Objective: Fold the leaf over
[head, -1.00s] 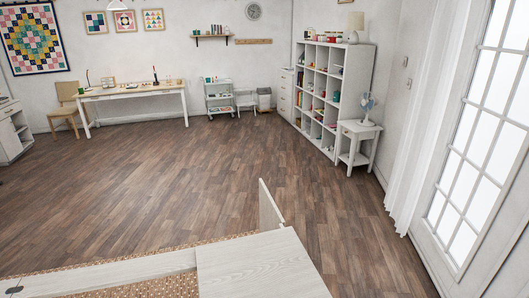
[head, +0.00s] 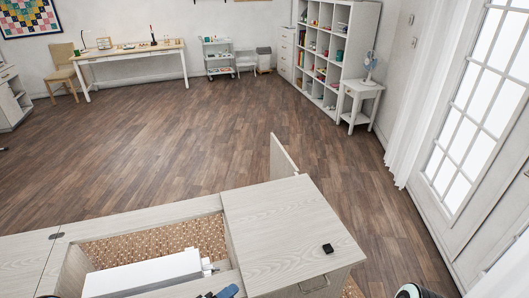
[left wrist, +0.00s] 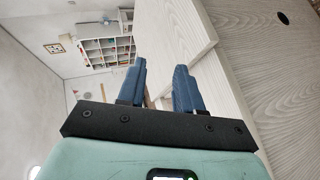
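The pale wood sewing cabinet (head: 140,216) fills the bottom of the head view. A broad flat panel (head: 275,222) forms its right part, with a small black piece on it. A thin upright panel (head: 283,158) stands at its far edge. I cannot tell which panel is the leaf. A dark hinge (head: 55,236) shows on the left part of the top. My right gripper is not in view.
A white machine-like block (head: 145,274) lies in the cabinet's open well, with a speckled tan area (head: 160,240) behind it. Wooden floor (head: 150,150) beyond is clear. A white side table (head: 360,103), cube shelf (head: 330,60) and glazed door (head: 475,115) stand at the right.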

